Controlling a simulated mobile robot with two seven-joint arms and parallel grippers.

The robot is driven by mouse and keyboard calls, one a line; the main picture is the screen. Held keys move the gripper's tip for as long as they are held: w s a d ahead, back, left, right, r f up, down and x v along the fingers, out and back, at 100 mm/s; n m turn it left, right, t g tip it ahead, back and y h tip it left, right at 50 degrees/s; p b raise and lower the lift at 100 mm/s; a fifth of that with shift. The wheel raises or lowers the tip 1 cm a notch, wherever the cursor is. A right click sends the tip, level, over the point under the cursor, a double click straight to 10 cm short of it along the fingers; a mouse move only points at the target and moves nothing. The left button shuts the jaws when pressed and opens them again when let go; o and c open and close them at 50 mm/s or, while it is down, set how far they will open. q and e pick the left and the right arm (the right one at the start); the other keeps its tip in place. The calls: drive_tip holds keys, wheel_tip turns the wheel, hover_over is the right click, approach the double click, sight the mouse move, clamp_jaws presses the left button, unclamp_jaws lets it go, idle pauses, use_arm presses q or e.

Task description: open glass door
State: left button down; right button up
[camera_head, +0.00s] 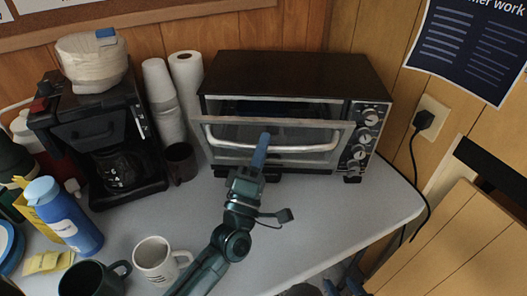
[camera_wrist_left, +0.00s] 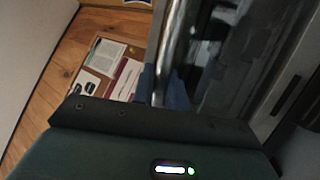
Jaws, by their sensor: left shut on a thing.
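The toaster oven (camera_head: 290,72) stands against the back wall. Its glass door (camera_head: 230,132) is tilted a little forward at the top, with a dark gap above its upper edge. The door's curved metal handle (camera_head: 312,147) crosses its front. My left gripper (camera_head: 264,142) is shut on the handle near its middle. In the left wrist view the shiny handle bar (camera_wrist_left: 166,45) runs between the blue fingers (camera_wrist_left: 163,88). The glass (camera_wrist_left: 220,60) is beside it. I do not make out my right gripper.
A coffee maker (camera_head: 105,135), stacked cups (camera_head: 162,100), a paper roll (camera_head: 187,85) and a dark mug (camera_head: 181,162) stand left of the oven. A blue bottle (camera_head: 65,218) and a white mug (camera_head: 155,262) are nearer. The table (camera_head: 340,215) is clear in front of the oven.

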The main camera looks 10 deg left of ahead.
use_arm(q)
drive_tip(key=shift+h, duration=0.3)
drive_tip(key=shift+s+d+f+b, duration=0.1)
drive_tip(key=shift+s+f+b, duration=0.4)
drive_tip(key=shift+s+f, duration=0.45)
drive_tip(key=shift+s+d+f+b, duration=0.1)
drive_tip(key=shift+s+f+b, duration=0.35)
drive_tip(key=shift+s+f, duration=0.45)
use_arm(e)
drive_tip(key=shift+s+d+f+t, duration=0.2)
drive_tip(key=shift+d+t, duration=0.1)
drive_tip(key=shift+t, duration=0.1)
use_arm(q)
drive_tip(key=shift+s+r, duration=0.1)
drive_tip(key=shift+s, duration=0.05)
use_arm(e)
drive_tip(key=shift+d, duration=0.1)
drive_tip(key=shift+c, duration=0.4)
